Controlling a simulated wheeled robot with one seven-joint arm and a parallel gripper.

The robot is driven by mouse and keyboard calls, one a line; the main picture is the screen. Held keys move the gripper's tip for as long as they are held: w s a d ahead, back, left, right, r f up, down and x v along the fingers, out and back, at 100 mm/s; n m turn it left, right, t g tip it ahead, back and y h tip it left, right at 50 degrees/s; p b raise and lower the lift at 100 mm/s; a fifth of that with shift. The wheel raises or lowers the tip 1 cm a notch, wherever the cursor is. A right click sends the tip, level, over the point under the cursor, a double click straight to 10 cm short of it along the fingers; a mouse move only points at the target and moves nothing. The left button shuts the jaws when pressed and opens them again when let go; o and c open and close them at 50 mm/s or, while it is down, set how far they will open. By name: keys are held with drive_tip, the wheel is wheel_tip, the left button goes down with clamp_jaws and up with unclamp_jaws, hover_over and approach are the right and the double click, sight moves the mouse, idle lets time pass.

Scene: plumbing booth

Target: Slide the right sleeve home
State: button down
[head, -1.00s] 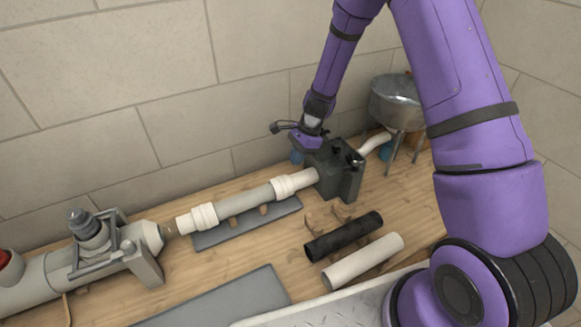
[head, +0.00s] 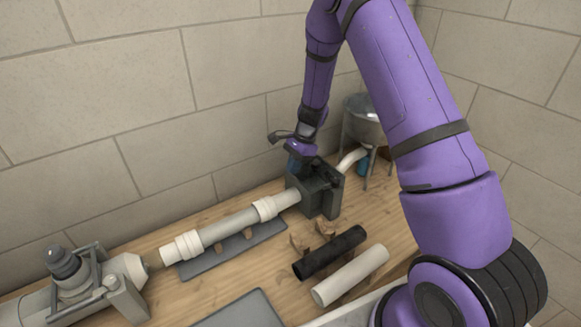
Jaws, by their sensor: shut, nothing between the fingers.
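The right sleeve, a white collar (head: 266,208), sits around the right part of a pale pipe, just left of a dark grey clamp block (head: 325,194). The left sleeve, a similar white collar (head: 188,244), sits near the pipe's left end. The grey-white middle pipe (head: 226,228) runs between them. My gripper (head: 302,156) is shut and empty, above and behind the clamp block, apart from the right sleeve. Its fingertips are small and partly hidden against the dark block. Whether the sleeve is fully seated cannot be told from here.
A grey support tray (head: 236,251) lies under the pipe. A metal funnel (head: 362,118) stands behind right. A grey valve assembly (head: 80,285) is at left.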

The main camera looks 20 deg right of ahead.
sight(268, 199)
drive_tip(key=x, duration=0.6)
drive_tip(key=shift+s+f, duration=0.1)
drive_tip(key=shift+f, duration=0.3)
drive_tip(key=a, duration=0.3)
drive_tip(key=shift+s+a+f, duration=0.15)
drive_tip(key=shift+s, duration=0.15)
drive_tip(key=shift+a, duration=0.45)
drive_tip(key=shift+s+a, duration=0.15)
drive_tip(key=shift+a, duration=0.45)
drive_tip(key=shift+s+a, duration=0.15)
drive_tip(key=shift+a, duration=0.45)
